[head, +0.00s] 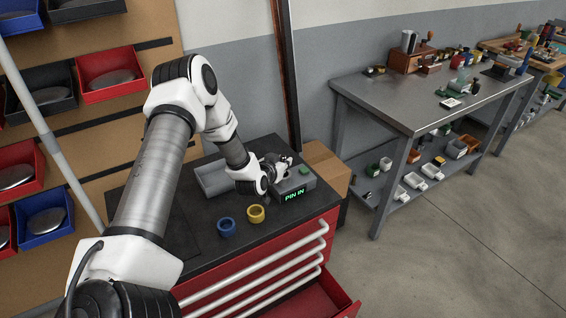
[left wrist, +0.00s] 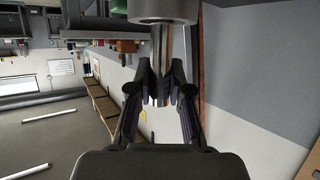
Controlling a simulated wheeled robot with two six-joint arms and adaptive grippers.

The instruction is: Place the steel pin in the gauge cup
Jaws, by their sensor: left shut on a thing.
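My left gripper (head: 276,171) is over the grey gauge box (head: 296,187) on the black-topped cabinet. The box display shows "PIN IN" in green. In the left wrist view my left gripper (left wrist: 162,78) is shut on the steel pin (left wrist: 161,48), a bright slim rod between the fingers. The pin's far end meets a round grey piece, which looks like the gauge cup (left wrist: 165,9), and appears to be inside it; how deep I cannot tell. In the head view the gripper hides the pin and most of the cup. My right gripper is not in view.
A blue ring (head: 226,227) and a yellow ring (head: 256,213) stand on the cabinet top (head: 190,252) in front of the gripper. A grey tray (head: 211,180) lies left of it. A cardboard box (head: 330,166) stands behind right. A red drawer (head: 325,300) sticks out below.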

